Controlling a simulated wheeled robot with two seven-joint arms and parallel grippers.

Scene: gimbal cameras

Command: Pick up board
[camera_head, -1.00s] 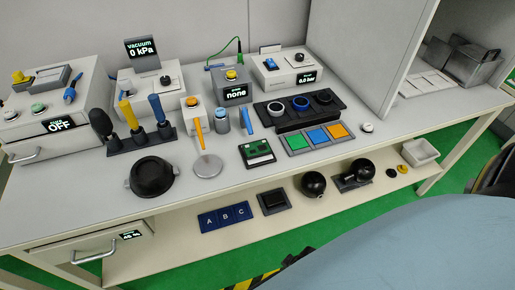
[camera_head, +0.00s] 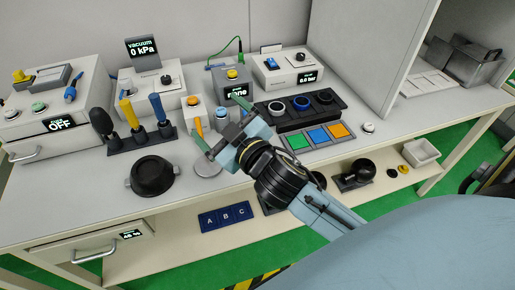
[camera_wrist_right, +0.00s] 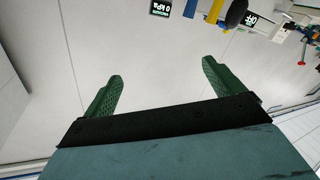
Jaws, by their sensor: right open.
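My right gripper (camera_head: 221,131) is above the middle of the bench, its arm coming in from the lower right. It is open, and its two green fingers stand apart with nothing between them in the right wrist view (camera_wrist_right: 163,72). The green circuit board is hidden behind my right gripper and wrist in the head view. The right wrist view faces the wall and does not show the board. My left gripper is not in view.
Around the gripper stand a black round pot (camera_head: 152,178), a rack of handled tools (camera_head: 140,140), a tray of coloured squares (camera_head: 318,137) and a black ring holder (camera_head: 300,110). A blue A-B-C panel (camera_head: 224,216) lies on the lower shelf. The front left bench top is clear.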

